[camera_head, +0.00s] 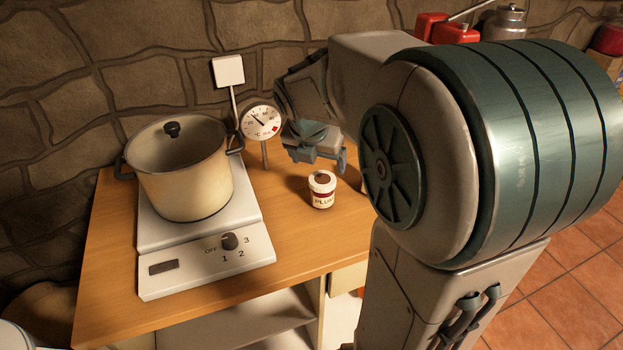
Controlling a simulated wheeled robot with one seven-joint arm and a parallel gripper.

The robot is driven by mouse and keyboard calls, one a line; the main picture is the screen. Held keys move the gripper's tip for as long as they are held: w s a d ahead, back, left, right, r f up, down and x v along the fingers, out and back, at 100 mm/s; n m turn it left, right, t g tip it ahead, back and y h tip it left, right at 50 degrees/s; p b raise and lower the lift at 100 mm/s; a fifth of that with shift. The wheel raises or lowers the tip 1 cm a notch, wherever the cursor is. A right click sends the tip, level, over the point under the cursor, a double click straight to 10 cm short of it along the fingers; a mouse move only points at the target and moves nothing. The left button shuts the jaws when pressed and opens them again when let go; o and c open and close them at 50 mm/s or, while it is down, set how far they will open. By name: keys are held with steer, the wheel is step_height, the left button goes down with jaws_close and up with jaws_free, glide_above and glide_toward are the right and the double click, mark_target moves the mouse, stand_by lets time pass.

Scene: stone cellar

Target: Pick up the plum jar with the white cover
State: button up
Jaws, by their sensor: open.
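The plum jar (322,190) stands upright on the wooden table, right of the hotplate. It has a white cover with a dark patch on top and a label on which "PLU" can be read. My gripper (318,162) is above and just behind the jar in the picture. It is open with nothing seen between its fingers. The gap between gripper and jar is hard to judge from this one view. My arm hides the table's right part.
A large lidded pot (183,175) stands on a white hotplate (205,262) at the left. A dial thermometer (262,122) rises behind the jar, left of my gripper. Red containers (445,30) and a metal can (505,22) are at the back right. Bare wooden table (300,240) lies in front of the jar.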

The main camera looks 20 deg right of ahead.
mark_target(322, 179)
steer(key=x, duration=0.4)
steer(key=b+x, duration=0.1)
steer(key=x, duration=0.4)
steer(key=shift+s+f, duration=0.15)
steer(key=shift+s, duration=0.05)
steer(key=c, duration=1.2)
